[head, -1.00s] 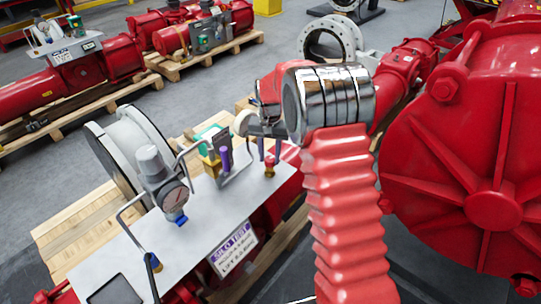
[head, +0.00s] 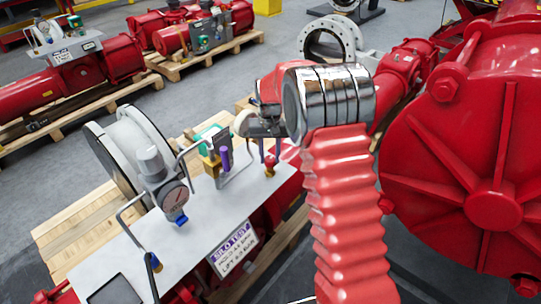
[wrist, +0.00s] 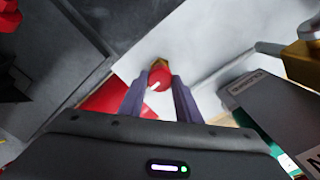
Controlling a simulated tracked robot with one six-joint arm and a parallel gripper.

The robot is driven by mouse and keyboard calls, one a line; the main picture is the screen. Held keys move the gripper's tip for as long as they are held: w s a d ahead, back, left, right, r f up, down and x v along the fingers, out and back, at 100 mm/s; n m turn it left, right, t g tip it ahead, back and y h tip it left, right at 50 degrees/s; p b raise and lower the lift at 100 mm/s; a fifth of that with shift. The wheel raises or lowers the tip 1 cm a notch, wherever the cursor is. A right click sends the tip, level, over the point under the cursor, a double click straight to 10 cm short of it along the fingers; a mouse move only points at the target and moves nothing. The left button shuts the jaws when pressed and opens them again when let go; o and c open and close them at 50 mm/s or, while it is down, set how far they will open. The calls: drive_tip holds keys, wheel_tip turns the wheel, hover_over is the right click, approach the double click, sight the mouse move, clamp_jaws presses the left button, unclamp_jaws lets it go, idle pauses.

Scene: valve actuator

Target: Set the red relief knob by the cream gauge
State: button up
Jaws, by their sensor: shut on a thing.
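The red relief knob (head: 271,163) stands on a brass base on the light grey panel (head: 120,242), near its far right end. In the wrist view the knob (wrist: 158,79) has a white mark and sits between the two purple-grey fingertips. My gripper (wrist: 159,90) is shut on the knob from above. In the head view my gripper (head: 268,148) is small and partly hidden by my wrist. The gauge (head: 174,195) stands on the panel to the left of the knob; its face is too small to read.
A large red ribbed housing (head: 490,200) fills the right side. A white label plate (head: 233,250) hangs at the panel's front edge.

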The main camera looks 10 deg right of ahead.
sight(269, 158)
drive_tip(key=shift+a, duration=0.1)
drive_tip(key=o, duration=1.1)
drive_tip(key=shift+c, duration=0.2)
wheel_tip(269, 158, up, 14)
drive_tip(key=shift+w+f, duration=0.1)
drive_tip(key=shift+f, duration=0.05)
